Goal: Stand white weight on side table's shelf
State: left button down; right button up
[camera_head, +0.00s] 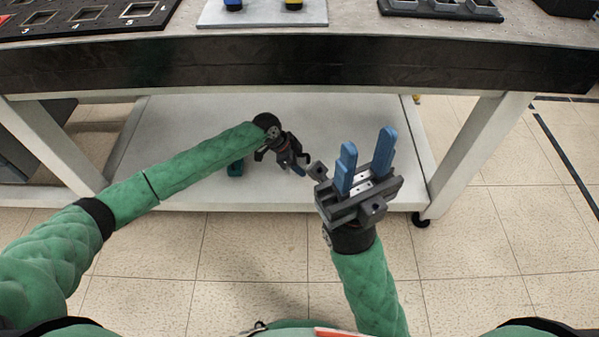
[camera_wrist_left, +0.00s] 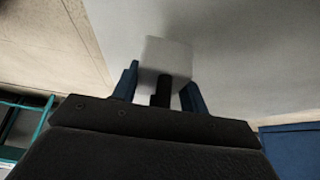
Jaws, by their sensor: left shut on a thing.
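In the left wrist view, the white weight (camera_wrist_left: 167,57) is a pale block with a dark stem (camera_wrist_left: 163,92). My left gripper (camera_wrist_left: 160,92) is shut on it, with a blue finger on each side. In the head view, my left gripper (camera_head: 292,163) points down over the white shelf (camera_head: 345,115) under the table. I cannot make out the weight in the head view, nor tell whether it touches the shelf. My right gripper (camera_head: 367,150) is open and empty, in front of the shelf's front edge, with its blue fingers pointing up.
The table's dark front edge (camera_head: 300,63) runs above my left forearm. White legs (camera_head: 475,150) stand at both sides of the shelf. A small green thing (camera_head: 235,168) shows beneath my left forearm. The shelf's middle and right look bare.

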pick_arm(q)
jog(key=shift+w+f, duration=0.15)
jog(key=shift+w, duration=0.1)
jog(key=shift+f+b, duration=0.95)
jog(key=shift+f, duration=0.95)
jog(key=c, duration=0.8)
grip_release()
jog(key=shift+f, duration=0.1)
jog(key=shift+o, duration=0.2)
jog(key=p+v, duration=0.3)
jog(key=v, duration=0.9)
jog(key=shift+p, duration=0.4)
